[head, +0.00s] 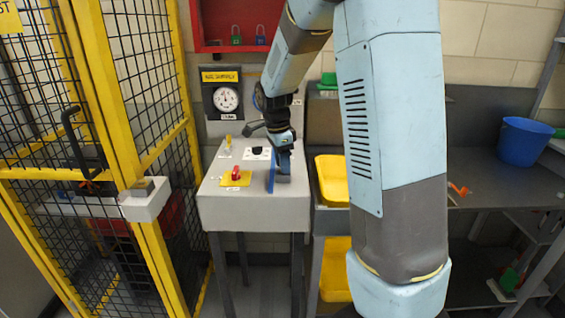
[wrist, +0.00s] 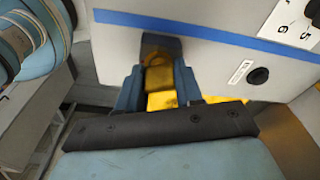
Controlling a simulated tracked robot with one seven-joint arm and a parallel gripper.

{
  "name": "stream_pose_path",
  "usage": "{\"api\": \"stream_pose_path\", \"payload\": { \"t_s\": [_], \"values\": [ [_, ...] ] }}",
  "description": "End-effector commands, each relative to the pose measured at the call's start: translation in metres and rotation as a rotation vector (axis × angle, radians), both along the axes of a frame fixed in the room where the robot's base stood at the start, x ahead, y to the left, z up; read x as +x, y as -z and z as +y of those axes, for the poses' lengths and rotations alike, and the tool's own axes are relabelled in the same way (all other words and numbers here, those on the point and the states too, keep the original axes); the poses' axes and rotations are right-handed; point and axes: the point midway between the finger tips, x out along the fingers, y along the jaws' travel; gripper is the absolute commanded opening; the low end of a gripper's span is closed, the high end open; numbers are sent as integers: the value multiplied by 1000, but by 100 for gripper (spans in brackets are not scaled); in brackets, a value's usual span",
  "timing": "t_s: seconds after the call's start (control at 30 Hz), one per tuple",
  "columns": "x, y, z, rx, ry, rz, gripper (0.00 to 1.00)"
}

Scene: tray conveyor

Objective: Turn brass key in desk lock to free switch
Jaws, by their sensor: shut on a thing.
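The brass key (wrist: 158,77) shows in the wrist view between the two blue fingers of my gripper (wrist: 159,84), which is shut on it. Its bow lies against the dark lock plate (wrist: 161,42) on the grey desk (wrist: 120,38). Its shaft is hidden, and I cannot tell how far it is turned. In the head view my gripper (head: 284,166) reaches down at the right side of the desk top (head: 212,185), beside a blue stripe (head: 271,176), and hides the key. A red handle on a yellow plate (head: 236,178) and a black knob (head: 258,150) sit left of my gripper; which is the switch is unclear.
A yellow-framed mesh cage (head: 110,90) stands close on the left. Yellow bins (head: 332,180) are right of the desk. A gauge (head: 227,99) and a red cabinet (head: 208,30) are on the wall behind. A blue bucket (head: 524,141) stands on the far-right bench.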

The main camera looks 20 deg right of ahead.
Motion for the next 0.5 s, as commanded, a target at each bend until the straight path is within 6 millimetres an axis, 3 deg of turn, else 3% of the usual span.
{"api": "stream_pose_path", "payload": {
  "t_s": [0.5],
  "values": [
    [0,0,-1,-1,136,0,1]
  ]
}}
